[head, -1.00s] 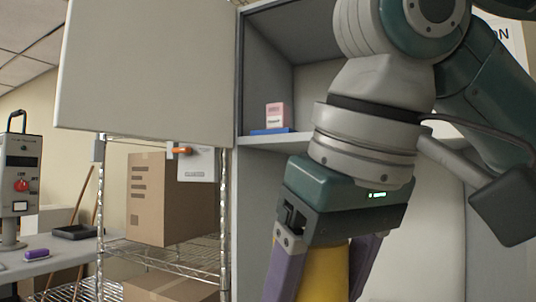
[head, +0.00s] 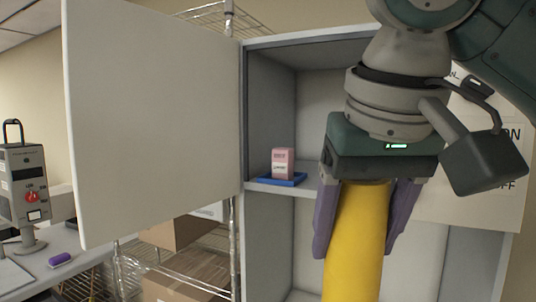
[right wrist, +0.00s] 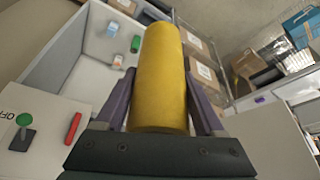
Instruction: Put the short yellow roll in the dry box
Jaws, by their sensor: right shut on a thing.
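The yellow roll (head: 354,278) hangs upright from my right gripper (head: 357,245), whose purple fingers are shut on its upper end. The roll's lower end is cut off by the frame in the head view. The roll also shows whole in the right wrist view (right wrist: 160,80). Behind it stands a grey cabinet (head: 245,225), which looks like the dry box, its door (head: 155,130) swung open to the left. The roll is in front of the cabinet opening; I cannot tell whether any of it is inside. My left gripper is not in view.
A pink and white carton (head: 283,163) stands by a blue tray (head: 290,181) on the cabinet shelf (head: 300,190). A wire rack (head: 233,240) with cardboard boxes (head: 185,285) is left of the cabinet. A bench (head: 75,262) with a meter (head: 25,190) is at far left.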

